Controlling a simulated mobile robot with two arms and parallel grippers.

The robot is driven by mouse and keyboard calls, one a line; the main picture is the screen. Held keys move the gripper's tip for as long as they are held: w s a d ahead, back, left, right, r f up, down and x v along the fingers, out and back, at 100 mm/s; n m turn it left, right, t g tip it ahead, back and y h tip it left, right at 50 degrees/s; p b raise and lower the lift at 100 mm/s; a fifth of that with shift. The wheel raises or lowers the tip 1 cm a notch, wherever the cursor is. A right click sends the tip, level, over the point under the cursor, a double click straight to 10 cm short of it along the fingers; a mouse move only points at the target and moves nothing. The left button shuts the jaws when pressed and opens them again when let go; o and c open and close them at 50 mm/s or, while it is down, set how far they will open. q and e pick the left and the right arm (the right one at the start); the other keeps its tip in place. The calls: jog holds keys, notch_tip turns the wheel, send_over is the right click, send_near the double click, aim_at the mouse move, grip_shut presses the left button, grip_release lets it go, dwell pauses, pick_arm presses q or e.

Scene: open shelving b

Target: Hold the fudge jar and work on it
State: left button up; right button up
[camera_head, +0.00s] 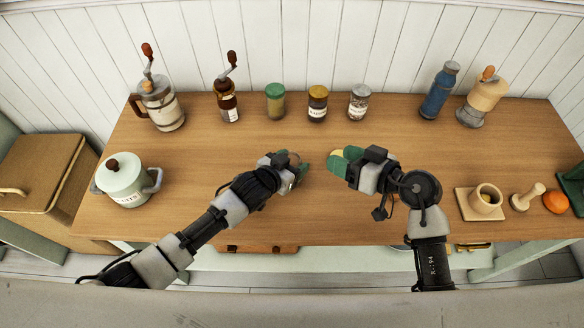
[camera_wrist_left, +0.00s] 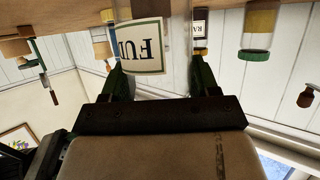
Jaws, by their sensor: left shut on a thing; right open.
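The fudge jar shows in the left wrist view by its white label (camera_wrist_left: 142,46), with the letters "FU" upside down, between the green fingers of my left gripper (camera_wrist_left: 158,80). In the head view my left gripper (camera_head: 299,168) is shut on the jar over the middle of the table; only a brown top (camera_head: 294,158) shows, and the arm hides the rest. My right gripper (camera_head: 342,161) is open, facing the left one across a small gap. A small yellowish patch shows between its green fingers; I cannot tell what it is.
Jars with green (camera_head: 276,102), yellow (camera_head: 318,104) and grey (camera_head: 359,102) lids stand at the back. Hand grinders (camera_head: 160,103) and a white pot (camera_head: 124,180) are left. A blue bottle (camera_head: 438,92), mortar (camera_head: 485,200), pestle (camera_head: 527,197) and orange fruit (camera_head: 555,202) are right.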

pick_arm(q)
jog(key=o, duration=1.1)
